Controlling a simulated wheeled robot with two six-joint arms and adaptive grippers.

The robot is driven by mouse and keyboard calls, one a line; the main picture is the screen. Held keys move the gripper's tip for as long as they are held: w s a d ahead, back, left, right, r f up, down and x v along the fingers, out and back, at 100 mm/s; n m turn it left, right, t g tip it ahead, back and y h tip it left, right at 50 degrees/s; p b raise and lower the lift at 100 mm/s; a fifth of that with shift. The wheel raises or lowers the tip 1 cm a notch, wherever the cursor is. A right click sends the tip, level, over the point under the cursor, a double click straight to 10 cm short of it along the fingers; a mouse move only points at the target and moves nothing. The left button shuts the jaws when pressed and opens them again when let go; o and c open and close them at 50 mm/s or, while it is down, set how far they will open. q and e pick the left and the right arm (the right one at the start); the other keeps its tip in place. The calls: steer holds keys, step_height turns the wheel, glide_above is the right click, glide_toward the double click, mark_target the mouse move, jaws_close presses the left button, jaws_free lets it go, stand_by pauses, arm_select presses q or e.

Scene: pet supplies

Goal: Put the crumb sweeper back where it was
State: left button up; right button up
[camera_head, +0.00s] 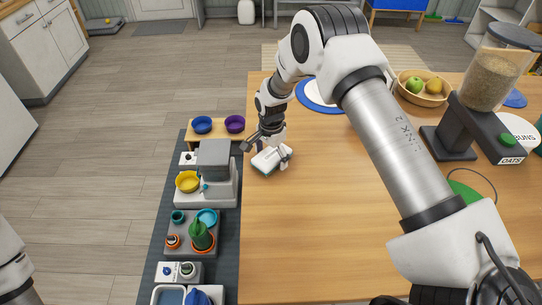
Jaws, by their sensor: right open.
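The crumb sweeper appears to be the small white block with a teal lower edge (266,163), on the wooden table near its left edge. My right gripper (264,150) is open just above and around it. One finger is out to the left and the other is at the block's right side. Whether the fingers touch it is hard to tell at this size, and the gripper hides part of its top. My left gripper is out of view; only a piece of my left arm shows at the lower left.
Left of the table, a dark mat (172,205) holds a grey-and-white machine (213,160) with a yellow bowl, and a tray of small pots. Blue and purple bowls (202,124) stand behind. A fruit bowl (421,98) and an oats dispenser (490,80) stand right. The table's front middle is clear.

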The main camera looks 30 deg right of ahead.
mark_target(271, 155)
steer(key=shift+w+r+b, duration=0.1)
steer(key=shift+r+b, duration=0.2)
steer(key=shift+r, duration=0.1)
step_height(271, 155, up, 11)
steer(key=b, duration=0.3)
steer(key=shift+r, duration=0.2)
